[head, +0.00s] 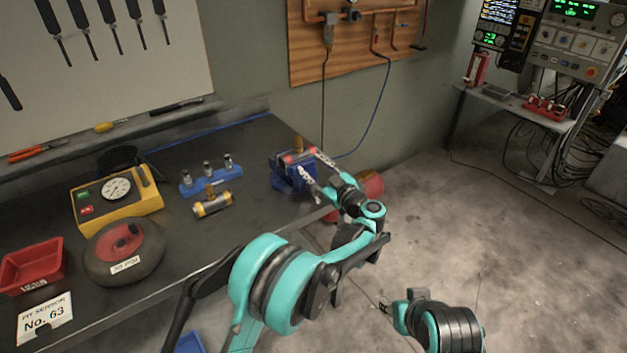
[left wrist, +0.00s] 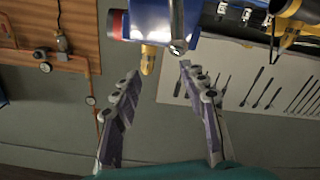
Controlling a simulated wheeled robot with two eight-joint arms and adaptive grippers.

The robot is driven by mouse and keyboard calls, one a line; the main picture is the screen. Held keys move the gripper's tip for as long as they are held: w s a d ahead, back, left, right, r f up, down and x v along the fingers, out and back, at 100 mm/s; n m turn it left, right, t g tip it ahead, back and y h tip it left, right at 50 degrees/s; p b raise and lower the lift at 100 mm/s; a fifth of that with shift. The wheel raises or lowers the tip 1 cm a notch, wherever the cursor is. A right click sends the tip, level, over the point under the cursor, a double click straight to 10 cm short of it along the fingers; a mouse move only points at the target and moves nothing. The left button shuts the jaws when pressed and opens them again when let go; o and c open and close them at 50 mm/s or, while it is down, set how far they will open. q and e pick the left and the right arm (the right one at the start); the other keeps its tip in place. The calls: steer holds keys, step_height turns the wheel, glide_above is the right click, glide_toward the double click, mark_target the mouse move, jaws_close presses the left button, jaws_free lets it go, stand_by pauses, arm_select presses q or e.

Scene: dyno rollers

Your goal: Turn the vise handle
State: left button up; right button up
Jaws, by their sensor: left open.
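The blue vise (head: 292,182) stands at the right end of the dark workbench, with a reddish part and a brass piece on top. My left gripper (head: 311,162) is open at its right side, fingers pointing toward it. In the left wrist view the scene is upside down: the blue vise (left wrist: 160,18) is at the top, and a brass tip (left wrist: 148,60) and a round silver end (left wrist: 178,47) lie near the gap of my open left gripper (left wrist: 159,74). No finger clearly touches them. I cannot make out the handle bar for certain.
On the bench lie a yellow gauge box (head: 115,200), a dark roller wheel (head: 124,252), a red bin (head: 32,266), a blue holder (head: 207,180) and a brass cylinder (head: 212,204). A red cylinder (head: 371,187) is behind my left wrist. The floor at right is mostly clear.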

arm_select(q)
steer(key=shift+r, duration=0.75)
